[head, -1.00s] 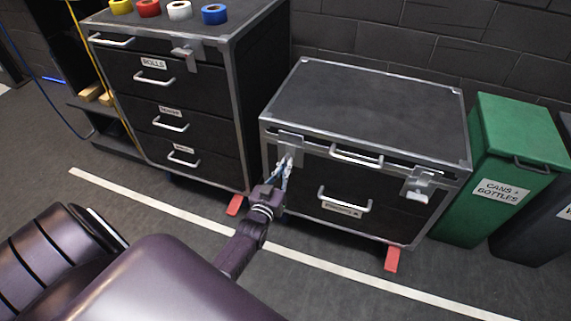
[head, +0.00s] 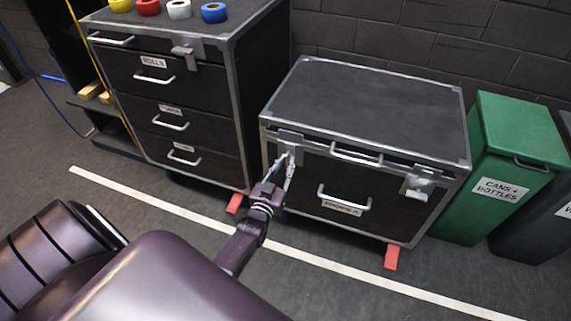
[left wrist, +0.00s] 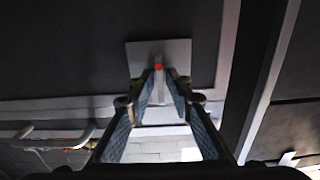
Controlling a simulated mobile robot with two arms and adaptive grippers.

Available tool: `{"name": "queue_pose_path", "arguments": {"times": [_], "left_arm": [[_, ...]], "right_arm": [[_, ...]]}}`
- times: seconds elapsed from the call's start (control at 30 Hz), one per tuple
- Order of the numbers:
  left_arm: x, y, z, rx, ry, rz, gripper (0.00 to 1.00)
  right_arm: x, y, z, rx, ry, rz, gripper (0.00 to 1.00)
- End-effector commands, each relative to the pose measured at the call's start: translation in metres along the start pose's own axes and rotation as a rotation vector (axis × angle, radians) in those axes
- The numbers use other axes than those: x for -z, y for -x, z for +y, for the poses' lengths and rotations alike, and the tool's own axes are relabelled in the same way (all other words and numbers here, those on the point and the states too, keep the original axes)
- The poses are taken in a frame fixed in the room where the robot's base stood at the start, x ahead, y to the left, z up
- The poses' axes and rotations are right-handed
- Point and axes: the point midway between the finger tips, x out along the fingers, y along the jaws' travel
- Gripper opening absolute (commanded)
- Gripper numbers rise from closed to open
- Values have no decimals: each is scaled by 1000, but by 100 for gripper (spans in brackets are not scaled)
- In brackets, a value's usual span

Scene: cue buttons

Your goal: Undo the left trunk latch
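The black trunk (head: 365,105) with metal edges stands against the wall. Its left latch (head: 291,140) is a metal plate near the front left corner, partly covered by my fingers. In the left wrist view the latch plate (left wrist: 190,58) carries a narrow lever with a red-tipped end (left wrist: 159,67). My left gripper (head: 285,162) is at this latch. Its fingers (left wrist: 160,82) are apart, one on each side of the lever; I cannot tell whether they touch it. The trunk's right latch (head: 418,184) is clear of my arm. My right gripper is out of view.
A taller drawer cabinet (head: 210,120) with tape rolls on top stands to the left. A green bin (head: 515,135) stands close on the right. A metal handle (head: 345,199) is on the trunk's front. The floor in front is clear, with a white line.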

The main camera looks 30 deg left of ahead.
Motion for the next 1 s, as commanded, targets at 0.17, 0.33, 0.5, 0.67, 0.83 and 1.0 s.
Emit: {"name": "queue_pose_path", "arguments": {"times": [0.17,0.33,0.5,0.67,0.83,1.0], "left_arm": [[0,0,0,0,1,1,23],[0,0,0,0,1,0,23],[-1,10,0,0,2,-1,23],[-1,35,0,1,2,-2,23],[-2,70,0,0,2,-3,23],[-1,98,0,0,1,-1,23]], "right_arm": [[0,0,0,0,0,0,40],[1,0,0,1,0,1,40],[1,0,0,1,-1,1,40],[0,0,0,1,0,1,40],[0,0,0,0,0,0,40],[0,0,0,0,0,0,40]]}}
